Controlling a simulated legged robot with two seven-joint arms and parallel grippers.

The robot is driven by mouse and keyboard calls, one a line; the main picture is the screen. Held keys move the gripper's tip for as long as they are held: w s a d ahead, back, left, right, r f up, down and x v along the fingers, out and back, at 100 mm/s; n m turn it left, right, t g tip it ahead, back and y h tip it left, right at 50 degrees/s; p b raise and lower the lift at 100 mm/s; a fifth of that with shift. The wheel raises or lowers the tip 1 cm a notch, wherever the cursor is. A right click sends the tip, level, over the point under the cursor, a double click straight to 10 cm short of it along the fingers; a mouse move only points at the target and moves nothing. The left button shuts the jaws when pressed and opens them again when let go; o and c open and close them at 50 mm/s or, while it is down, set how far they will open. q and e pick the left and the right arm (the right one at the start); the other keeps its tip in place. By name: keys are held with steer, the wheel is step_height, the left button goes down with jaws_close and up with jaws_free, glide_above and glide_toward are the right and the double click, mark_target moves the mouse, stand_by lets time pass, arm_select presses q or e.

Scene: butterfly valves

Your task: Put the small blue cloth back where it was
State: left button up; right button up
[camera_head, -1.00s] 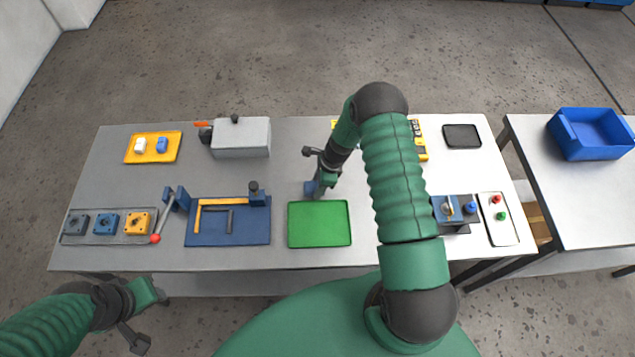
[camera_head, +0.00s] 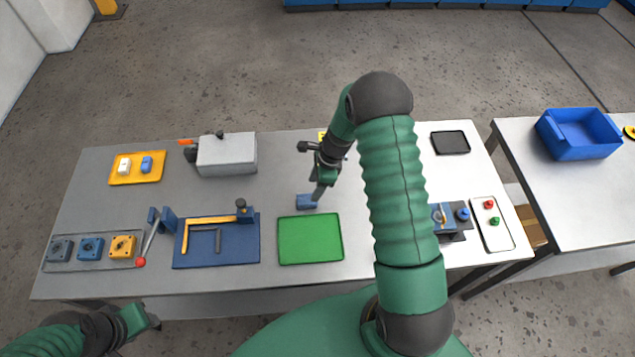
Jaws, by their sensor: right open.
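The small blue cloth (camera_head: 306,202) lies on the grey table, just behind the green mat (camera_head: 310,239). My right gripper (camera_head: 317,194) is open, pointing down at the right end of the cloth. Whether its fingers touch the cloth cannot be told. My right arm hides part of the table to the right. My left gripper (camera_head: 151,317) is low at the left, off the table's front edge and empty; its fingers are too small to read.
A yellow tray (camera_head: 137,179) with a white and a blue piece is at the back left. A blue board (camera_head: 216,257) lies left of the green mat. A blue bin (camera_head: 577,150) is on the right table.

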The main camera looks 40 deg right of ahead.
steer(key=s+a+r+n+t+h, duration=0.1)
steer(key=s+a+r+n+h, duration=0.2)
steer(key=s+a+r+n, duration=1.7)
arm_select(q)
steer(key=s+b+x, duration=0.1)
steer(key=b+x, duration=0.6)
steer(key=shift+s+d+f, duration=0.3)
steer(key=shift+s+d, duration=0.05)
arm_select(e)
steer(key=w+d+f+n, duration=0.2)
steer(key=d+f, duration=0.1)
steer(key=f, duration=0.2)
steer(key=w+d+f+n, duration=0.2)
steer(key=w+d+f, duration=0.1)
steer(key=f, duration=0.3)
steer(key=shift+w+d, duration=0.15)
steer(key=shift+w, duration=0.15)
arm_select(q)
steer(key=shift+a, duration=0.1)
